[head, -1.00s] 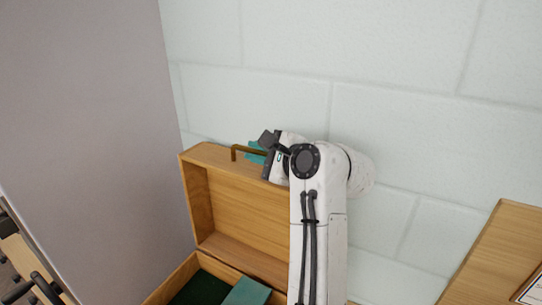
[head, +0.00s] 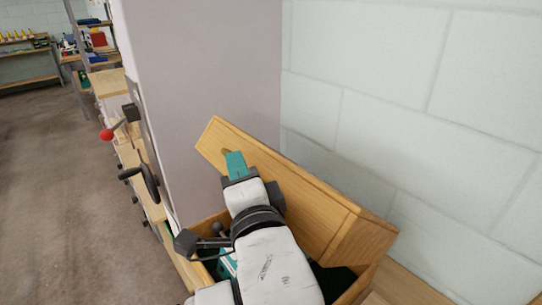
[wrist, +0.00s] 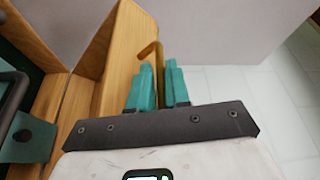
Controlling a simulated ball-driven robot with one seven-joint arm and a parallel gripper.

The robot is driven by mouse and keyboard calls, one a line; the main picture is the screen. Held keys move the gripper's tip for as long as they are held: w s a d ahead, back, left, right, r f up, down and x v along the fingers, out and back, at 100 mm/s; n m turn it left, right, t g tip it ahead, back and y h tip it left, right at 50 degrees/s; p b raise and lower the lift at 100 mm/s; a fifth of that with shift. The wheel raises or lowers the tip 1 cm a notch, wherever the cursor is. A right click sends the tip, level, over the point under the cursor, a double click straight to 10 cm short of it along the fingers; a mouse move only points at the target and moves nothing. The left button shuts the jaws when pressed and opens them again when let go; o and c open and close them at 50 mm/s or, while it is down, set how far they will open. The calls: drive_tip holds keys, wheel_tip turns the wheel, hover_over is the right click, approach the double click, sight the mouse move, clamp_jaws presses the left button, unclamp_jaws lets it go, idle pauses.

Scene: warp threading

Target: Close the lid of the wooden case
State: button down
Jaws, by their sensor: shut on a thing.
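The wooden case's lid (head: 320,205) is tilted over the case body, partly lowered, with a gap below it. The body (head: 352,290) shows only in part, with a dark interior; my arm hides much of it. My gripper (head: 236,164) is at the lid's outer edge in the head view. The handle is hidden in the head view.
A grey panel (head: 205,90) stands just left of the case, and a pale block wall (head: 420,120) is behind it on the right. A black handwheel (head: 148,182) and red knob (head: 106,134) stick out at left. Open floor (head: 50,200) lies further left.

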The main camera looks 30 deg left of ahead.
drive_tip(key=s+a+f+n+y+b, duration=0.1)
drive_tip(key=s+f+n+b, duration=0.3)
drive_tip(key=f+b, duration=0.8)
drive_tip(key=s+a+f+n+y+b, duration=0.2)
drive_tip(key=s+f+b, duration=0.5)
drive_tip(key=f+b, duration=0.6)
drive_tip(key=shift+s+a+f+n, duration=0.35)
drive_tip(key=shift+a+n, duration=0.35)
drive_tip(key=shift+n, duration=0.5)
drive_tip(key=shift+f, duration=0.1)
drive_tip(key=c, duration=1.5)
unclamp_jaws()
drive_tip(key=shift+c, duration=0.2)
drive_tip(key=o, duration=0.3)
drive_tip(key=shift+o, duration=0.4)
drive_tip(key=shift+r, duration=0.2)
drive_tip(key=shift+s, duration=0.1)
drive_tip(key=shift+d, duration=0.15)
